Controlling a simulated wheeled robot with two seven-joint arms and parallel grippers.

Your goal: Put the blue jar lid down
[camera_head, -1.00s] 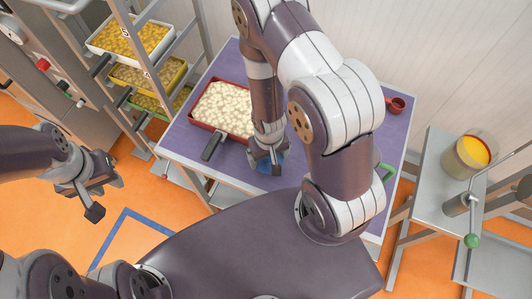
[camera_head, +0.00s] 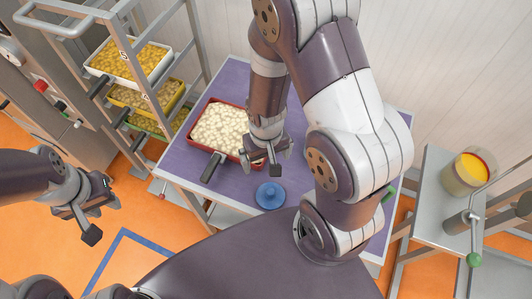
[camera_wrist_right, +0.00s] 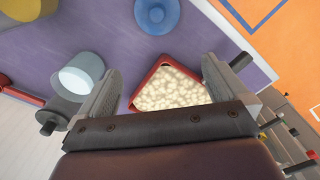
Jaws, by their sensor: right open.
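The blue jar lid (camera_head: 270,195) lies flat on the purple tabletop, knob up, near the table's front edge. It also shows at the top of the right wrist view (camera_wrist_right: 157,14). My right gripper (camera_head: 266,168) is open and empty, above the table just behind the lid and apart from it. In the right wrist view its two fingers (camera_wrist_right: 158,75) stand wide apart with nothing between them. My left gripper (camera_head: 98,212) is open and empty over the floor, left of the table.
A red pan (camera_head: 190,150) of pale cubes sits left of my right gripper, its dark handle toward the front. A whitish-topped cylindrical jar (camera_wrist_right: 80,76) shows in the right wrist view. A tray rack (camera_head: 150,85) stands at left, a side stand (camera_head: 432,200) at right.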

